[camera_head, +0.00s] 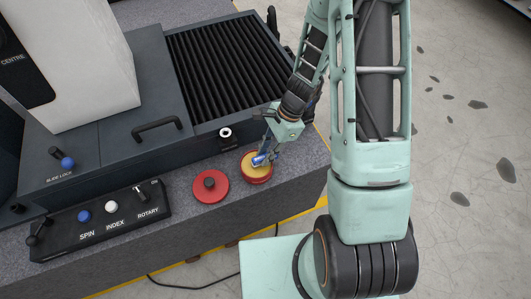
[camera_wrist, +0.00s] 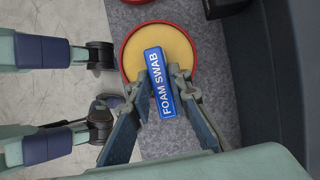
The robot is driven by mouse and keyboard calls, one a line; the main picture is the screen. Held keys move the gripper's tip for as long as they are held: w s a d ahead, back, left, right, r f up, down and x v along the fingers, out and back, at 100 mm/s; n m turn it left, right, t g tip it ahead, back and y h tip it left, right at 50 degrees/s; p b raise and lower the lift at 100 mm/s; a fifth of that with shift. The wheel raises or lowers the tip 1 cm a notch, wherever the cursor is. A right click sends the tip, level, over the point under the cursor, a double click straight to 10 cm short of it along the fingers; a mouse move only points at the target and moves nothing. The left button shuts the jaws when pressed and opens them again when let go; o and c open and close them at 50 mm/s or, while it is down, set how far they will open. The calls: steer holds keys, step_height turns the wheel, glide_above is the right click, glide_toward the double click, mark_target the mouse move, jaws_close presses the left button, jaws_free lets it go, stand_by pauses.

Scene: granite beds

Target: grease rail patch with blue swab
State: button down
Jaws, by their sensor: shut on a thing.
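My gripper (camera_head: 268,146) is shut on the blue foam swab (camera_head: 258,160). In the wrist view my gripper (camera_wrist: 160,90) has its fingers on both sides of the swab (camera_wrist: 158,80), which reads FOAM SWAB. The swab is over a round red tin with a yellow face (camera_head: 257,168). The tin also shows in the wrist view (camera_wrist: 184,47), behind the swab. I cannot tell whether the swab touches the yellow face. I cannot make out a rail patch for certain in either view.
A black control box (camera_head: 100,219) stands further left. The dark machine with a handle (camera_head: 157,124) and ribbed cover (camera_head: 225,65) lies behind.

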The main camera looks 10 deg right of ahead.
steer(key=shift+f, duration=0.15)
steer(key=c, duration=1.7)
jaws_free()
steer(key=c, duration=0.4)
steer(key=shift+f+b, duration=0.3)
steer(key=shift+b, duration=0.1)
jaws_close()
